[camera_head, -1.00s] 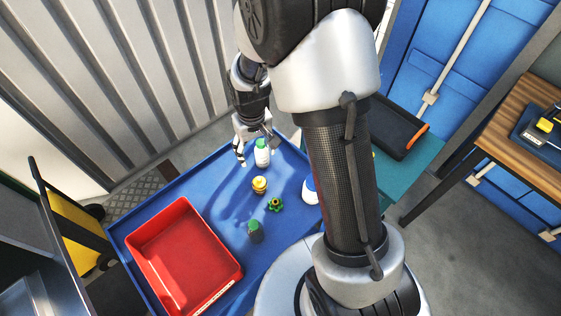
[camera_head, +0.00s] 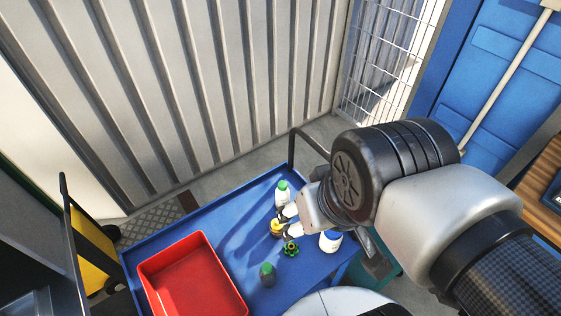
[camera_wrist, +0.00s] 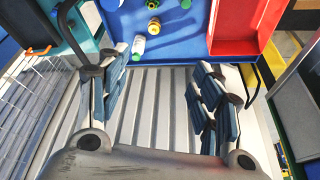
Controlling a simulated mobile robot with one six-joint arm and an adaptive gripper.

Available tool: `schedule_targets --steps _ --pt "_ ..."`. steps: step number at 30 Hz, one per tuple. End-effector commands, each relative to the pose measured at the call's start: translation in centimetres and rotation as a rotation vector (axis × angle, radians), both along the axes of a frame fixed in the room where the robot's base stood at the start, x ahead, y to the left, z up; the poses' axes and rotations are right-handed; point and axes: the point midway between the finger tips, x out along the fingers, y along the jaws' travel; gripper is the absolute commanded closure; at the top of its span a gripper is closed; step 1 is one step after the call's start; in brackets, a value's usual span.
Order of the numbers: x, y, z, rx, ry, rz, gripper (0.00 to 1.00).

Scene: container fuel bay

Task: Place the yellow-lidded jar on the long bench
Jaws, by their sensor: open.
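The yellow-lidded jar (camera_head: 276,227) stands on the blue cart top, partly covered by my fingers in the head view. In the wrist view the jar (camera_wrist: 153,26) is small and upper centre, beyond my fingers and not between them. My gripper (camera_head: 288,219) is open and empty; its spread fingers frame the ribbed wall in the wrist view (camera_wrist: 162,92). A wooden-topped bench (camera_head: 543,182), which may be the long bench, is partly visible at the right edge of the head view.
Around the jar are a green-capped white bottle (camera_head: 282,194), a green knob-like part (camera_head: 291,248), a green-topped dark jar (camera_head: 267,275) and a blue-lidded white container (camera_head: 330,241). A red tray (camera_head: 236,299) fills the cart's left part. A ribbed wall (camera_head: 200,90) stands behind.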

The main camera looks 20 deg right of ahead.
Motion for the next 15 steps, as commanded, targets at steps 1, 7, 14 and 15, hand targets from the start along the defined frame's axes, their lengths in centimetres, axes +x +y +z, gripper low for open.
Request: schedule_targets --steps 1,7,14,15 --pt "0.0 0.3 -0.7 0.025 0.039 -0.014 0.41" --pt "0.9 3.0 -4.4 0.250 0.285 -0.134 0.41" --pt "3.5 6.4 -8.2 0.597 0.547 -0.343 0.41" --pt "4.2 6.9 -8.8 0.659 0.584 -0.386 0.41"
